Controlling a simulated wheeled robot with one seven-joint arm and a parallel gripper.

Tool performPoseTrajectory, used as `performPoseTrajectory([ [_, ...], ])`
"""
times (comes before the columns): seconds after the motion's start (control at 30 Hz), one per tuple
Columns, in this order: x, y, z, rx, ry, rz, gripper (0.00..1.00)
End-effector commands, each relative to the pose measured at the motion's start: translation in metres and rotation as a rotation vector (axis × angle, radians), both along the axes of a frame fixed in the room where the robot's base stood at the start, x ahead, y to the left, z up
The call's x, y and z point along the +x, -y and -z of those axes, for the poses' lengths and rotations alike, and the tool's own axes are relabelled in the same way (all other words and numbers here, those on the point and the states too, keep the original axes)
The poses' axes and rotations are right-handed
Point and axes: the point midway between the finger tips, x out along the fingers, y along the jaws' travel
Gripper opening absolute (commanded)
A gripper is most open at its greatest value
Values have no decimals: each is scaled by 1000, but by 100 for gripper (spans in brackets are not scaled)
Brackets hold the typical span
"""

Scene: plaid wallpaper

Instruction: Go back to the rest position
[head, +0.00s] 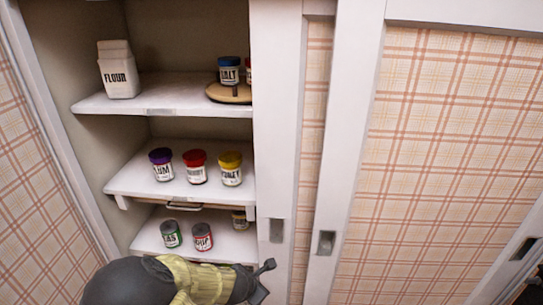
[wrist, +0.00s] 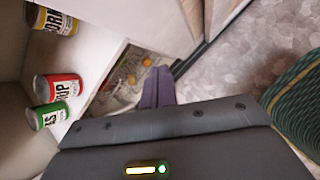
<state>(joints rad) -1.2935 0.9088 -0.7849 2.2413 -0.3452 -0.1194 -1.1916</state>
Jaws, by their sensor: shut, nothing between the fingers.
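My gripper (head: 265,268) is at the bottom of the head view, in front of the pantry's lower right side by the door edge. In the wrist view its dark fingers (wrist: 158,82) are together with nothing held between them. The gripper is apart from the cans on the lowest visible shelf. Part of my arm hides what lies below that shelf in the head view.
The lower shelf (head: 180,241) holds a green-labelled can (head: 171,234), a red-labelled can (head: 202,236) and a yellow-labelled can (wrist: 52,20). Colourful jars (head: 195,167) stand above, a flour bag (head: 118,70) at top. A sliding door (head: 277,130) borders the right.

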Motion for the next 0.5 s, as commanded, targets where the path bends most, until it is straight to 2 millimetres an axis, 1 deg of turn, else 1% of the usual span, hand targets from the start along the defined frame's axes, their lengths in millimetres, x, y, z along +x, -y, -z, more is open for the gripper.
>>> performPoseTrajectory([
  [0.03,0,14,-3,48,-14,92,0],
  [0.2,-9,54,-13,223,-50,431,0],
  [0.37,-21,85,-28,377,-71,740,0],
  [0.5,-32,109,-45,504,-78,1002,0],
])
